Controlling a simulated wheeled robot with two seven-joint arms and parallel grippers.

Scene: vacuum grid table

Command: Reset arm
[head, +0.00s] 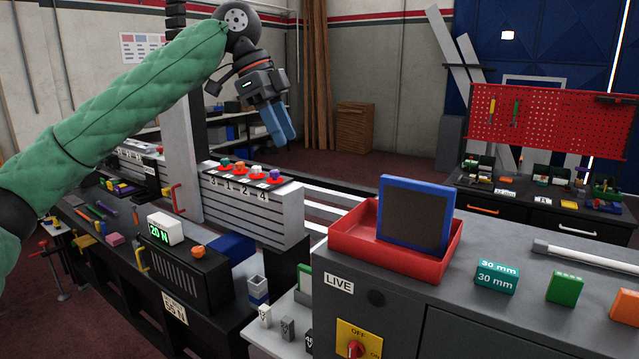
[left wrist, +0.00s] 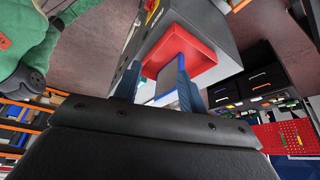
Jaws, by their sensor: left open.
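My left gripper (head: 279,122) hangs from the green-sleeved left arm in the upper middle of the head view. Its blue fingers point down and hold nothing. It is in the air, above and behind the numbered grey block, apart from everything. In the left wrist view the two blue fingers (left wrist: 157,82) stand apart, with the red tray (left wrist: 203,52) seen beyond them. My right gripper is in neither view.
The red tray (head: 352,243) holds a blue-framed dark panel (head: 413,215) on the grey cabinet. A teal 30 mm block (head: 496,278) and a green block (head: 564,289) stand to its right. A numbered block with coloured knobs (head: 250,215) stands below the gripper.

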